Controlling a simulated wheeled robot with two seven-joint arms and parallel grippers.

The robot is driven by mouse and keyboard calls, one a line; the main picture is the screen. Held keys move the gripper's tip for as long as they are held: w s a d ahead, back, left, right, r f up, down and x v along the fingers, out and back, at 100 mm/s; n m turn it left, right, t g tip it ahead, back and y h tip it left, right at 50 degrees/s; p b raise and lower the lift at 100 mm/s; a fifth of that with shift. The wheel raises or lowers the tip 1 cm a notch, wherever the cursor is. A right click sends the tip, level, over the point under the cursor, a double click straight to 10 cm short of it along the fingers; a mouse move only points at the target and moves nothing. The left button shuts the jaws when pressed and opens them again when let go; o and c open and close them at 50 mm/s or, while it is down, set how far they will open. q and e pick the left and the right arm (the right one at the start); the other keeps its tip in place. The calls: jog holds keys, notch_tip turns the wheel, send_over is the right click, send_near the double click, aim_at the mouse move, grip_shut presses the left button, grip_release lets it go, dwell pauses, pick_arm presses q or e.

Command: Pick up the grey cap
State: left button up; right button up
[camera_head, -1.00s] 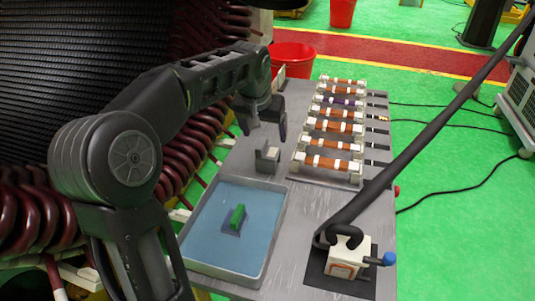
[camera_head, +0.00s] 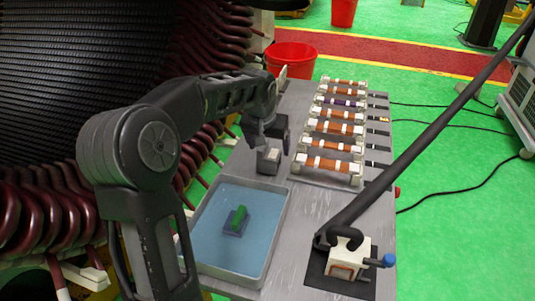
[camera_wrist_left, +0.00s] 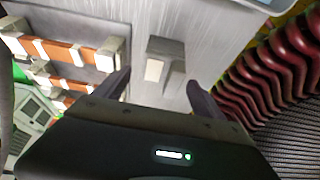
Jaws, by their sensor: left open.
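The grey cap (camera_head: 268,157) is a small blocky piece with a pale face. I cannot tell whether a finger touches the cap. My right gripper is not in view.
A blue-floored tray (camera_head: 270,255) holds a green block (camera_head: 239,218) on a dark base. Several copper-coloured coils (camera_head: 330,145) lie on white supports right of the cap. A dark rod (camera_head: 430,135) slants to a white box (camera_head: 347,258). A red bucket (camera_head: 291,60) stands behind.

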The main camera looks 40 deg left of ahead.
aim_at(270, 153)
pick_arm(q)
jog(key=shift+x, duration=0.95)
jog(key=shift+r, duration=0.1)
jog(key=c, duration=1.5)
jog(key=shift+c, duration=0.2)
notch_tip(270, 153, up, 10)
